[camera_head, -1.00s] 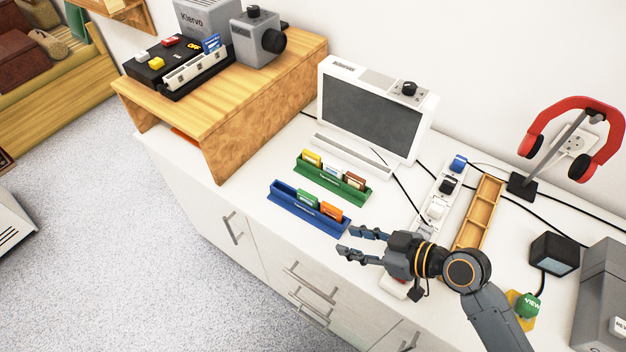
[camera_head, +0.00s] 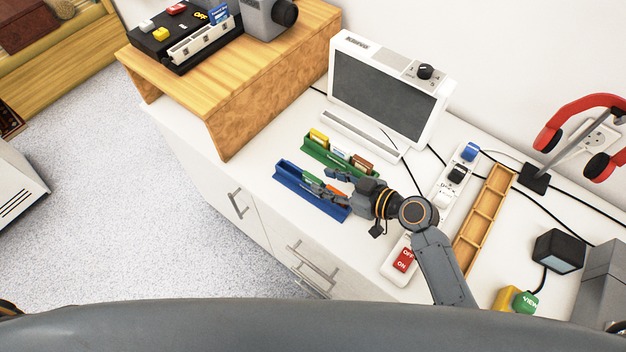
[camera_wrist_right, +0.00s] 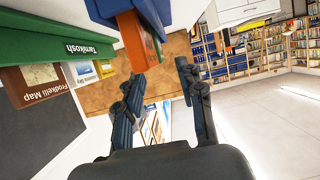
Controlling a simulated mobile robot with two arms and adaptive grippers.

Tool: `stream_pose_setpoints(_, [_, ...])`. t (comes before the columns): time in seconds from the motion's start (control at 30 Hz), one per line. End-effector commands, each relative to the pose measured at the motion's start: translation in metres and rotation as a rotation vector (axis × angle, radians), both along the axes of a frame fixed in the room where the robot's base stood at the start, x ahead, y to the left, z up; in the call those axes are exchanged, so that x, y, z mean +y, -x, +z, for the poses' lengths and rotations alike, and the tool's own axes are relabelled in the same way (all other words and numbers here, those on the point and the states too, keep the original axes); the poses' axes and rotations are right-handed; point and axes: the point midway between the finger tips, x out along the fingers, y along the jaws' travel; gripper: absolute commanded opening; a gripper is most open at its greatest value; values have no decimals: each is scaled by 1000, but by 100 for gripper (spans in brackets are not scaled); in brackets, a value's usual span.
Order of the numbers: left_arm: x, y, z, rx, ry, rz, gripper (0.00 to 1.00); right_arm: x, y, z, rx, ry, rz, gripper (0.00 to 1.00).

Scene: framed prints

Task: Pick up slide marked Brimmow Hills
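No label reading Brimmow Hills is legible. A blue rack (camera_head: 297,182) holds a green slide (camera_head: 311,179) and an orange slide (camera_head: 332,190), partly hidden by my right gripper. A green rack (camera_head: 315,149) behind it holds yellow (camera_head: 319,136), white (camera_head: 340,153) and brown (camera_head: 362,163) slides. In the right wrist view the brown slide (camera_wrist_right: 42,92) reads "Frodkelli Map". My right gripper (camera_head: 332,185) is open at the blue rack. In the right wrist view the orange slide (camera_wrist_right: 135,40) is close to its fingertips; contact is unclear. My left gripper is not in view.
A white screen device (camera_head: 385,88) stands behind the racks. A wooden riser (camera_head: 265,95) with a black button console (camera_head: 175,42) is at left.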

Motion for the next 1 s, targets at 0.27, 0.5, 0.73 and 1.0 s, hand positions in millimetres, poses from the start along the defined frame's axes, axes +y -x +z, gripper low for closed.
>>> stream_pose_setpoints(0.27, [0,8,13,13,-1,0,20,27,-19,-13,1,-2,-2,38])
stream_pose_setpoints(0.5, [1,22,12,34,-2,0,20,30,-21,-16,0,0,-1,38])
stream_pose_setpoints(0.73, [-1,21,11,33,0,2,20,30,-21,-16,0,0,-1,3])
stream_pose_setpoints(1.0, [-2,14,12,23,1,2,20,30,-20,-16,0,0,-1,0])
